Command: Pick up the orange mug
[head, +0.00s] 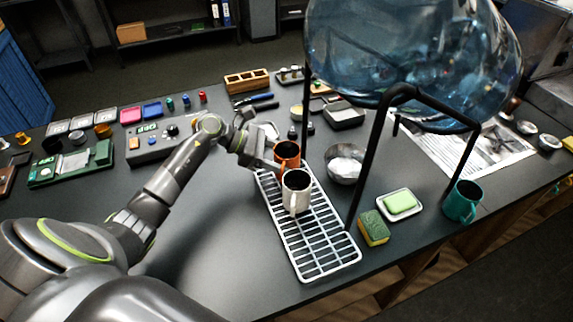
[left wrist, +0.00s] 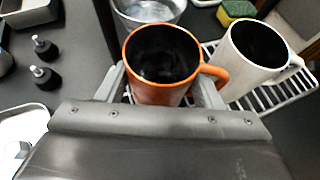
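The orange mug (head: 287,150) stands upright on the white wire rack (head: 322,247), at its far end, just behind the white mug (head: 296,190). In the left wrist view the orange mug (left wrist: 160,62) is empty and dark inside, with its handle to the right, close to the white mug (left wrist: 256,52). My left gripper (head: 276,164) is low beside the orange mug. In the left wrist view its fingers (left wrist: 160,88) stand on either side of the mug, with small gaps seeming to show between fingers and mug. My right gripper is not in view.
A metal bowl (head: 344,163) stands right of the rack, beside a black frame (head: 372,150) carrying a large blue glass vessel (head: 415,55). A sponge (head: 374,227), soap dish (head: 400,204) and teal mug (head: 463,201) are further right. Small black bottles (left wrist: 43,60) are near the gripper.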

